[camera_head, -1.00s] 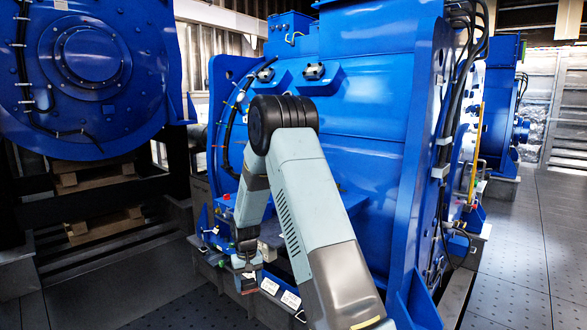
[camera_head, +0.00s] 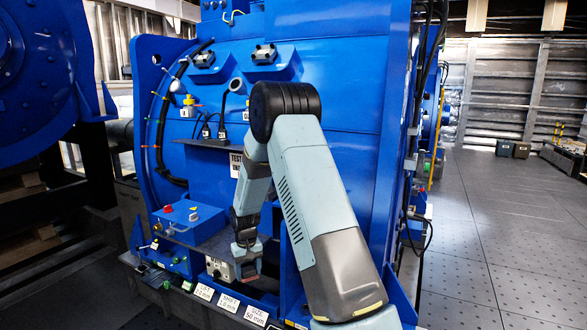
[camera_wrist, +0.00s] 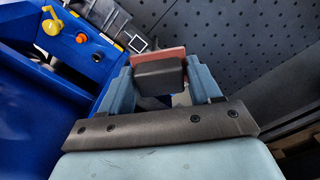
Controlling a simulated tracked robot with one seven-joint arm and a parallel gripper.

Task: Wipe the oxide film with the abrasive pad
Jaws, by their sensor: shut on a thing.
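The abrasive pad (camera_wrist: 160,57) is a dark block with a reddish-brown layer on its far side in the wrist view. My gripper (camera_wrist: 160,78) is shut on the block, with a blue-grey finger on each side. In the head view my gripper (camera_head: 247,268) hangs low in front of the big blue motor (camera_head: 345,145), and a sliver of red pad shows at its tip. The pad appears to be in the air, but I cannot tell its exact distance from the nearby surfaces. I cannot make out the oxide film in either view.
A blue box with coloured knobs (camera_head: 187,222) stands left of my gripper. White labels (camera_head: 229,302) line the front ledge below. A small grey box with a knob (camera_head: 217,268) is close beside my gripper. Open perforated floor (camera_head: 510,230) lies to the right.

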